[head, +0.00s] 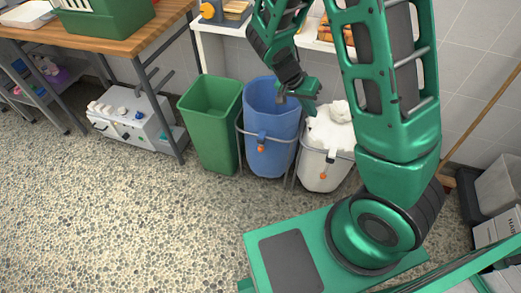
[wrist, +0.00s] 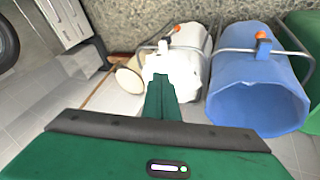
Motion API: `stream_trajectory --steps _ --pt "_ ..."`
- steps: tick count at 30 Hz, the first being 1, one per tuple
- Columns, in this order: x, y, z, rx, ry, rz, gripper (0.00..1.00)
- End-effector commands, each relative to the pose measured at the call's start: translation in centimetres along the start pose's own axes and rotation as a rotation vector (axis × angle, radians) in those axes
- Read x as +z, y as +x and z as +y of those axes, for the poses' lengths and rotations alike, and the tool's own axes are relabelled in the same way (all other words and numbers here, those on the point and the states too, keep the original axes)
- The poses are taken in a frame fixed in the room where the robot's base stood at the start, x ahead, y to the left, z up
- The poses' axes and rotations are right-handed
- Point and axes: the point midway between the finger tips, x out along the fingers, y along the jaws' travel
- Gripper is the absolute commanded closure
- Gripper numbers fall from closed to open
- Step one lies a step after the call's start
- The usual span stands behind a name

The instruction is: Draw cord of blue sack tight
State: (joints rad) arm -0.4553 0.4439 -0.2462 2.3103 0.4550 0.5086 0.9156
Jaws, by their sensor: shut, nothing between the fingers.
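The blue sack (head: 271,130) hangs in a grey metal frame between a green bin and a white sack. Its mouth is wide open, and no contents show in the part of the inside that I see. An orange toggle (head: 261,149) sits on the front of its frame. The wrist view shows the blue sack (wrist: 258,95) at the right, with its orange toggle (wrist: 262,36) near the top. My gripper (head: 309,105) is shut and empty, above the white sack's side and right of the blue sack's mouth. Its closed fingers (wrist: 160,82) show in the wrist view.
The white sack (head: 317,173) holds white cloth (head: 328,128) heaped above its rim and has its own orange toggle. The green bin (head: 208,130) stands left of the blue sack. A wooden table (head: 110,42) is at the left. The pebbled floor in front is clear.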

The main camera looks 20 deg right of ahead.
Motion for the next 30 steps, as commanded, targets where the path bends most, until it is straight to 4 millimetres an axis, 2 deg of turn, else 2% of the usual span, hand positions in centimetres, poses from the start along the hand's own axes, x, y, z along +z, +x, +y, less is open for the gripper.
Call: stream_trajectory --steps 1,3,8,15,24,30 --pt "0.7 0.8 -1.7 0.010 -0.003 0.037 1.00" --pt "1.3 1.8 -3.8 0.013 0.008 0.089 1.00" --pt "3.2 4.1 -8.6 -0.001 0.027 0.214 1.00" --pt "7.0 7.6 -15.0 -0.072 0.037 0.400 1.00" --pt "13.1 12.2 -21.8 -0.243 0.010 0.601 1.00" --pt "16.8 14.8 -24.7 -0.371 -0.022 0.685 1.00"
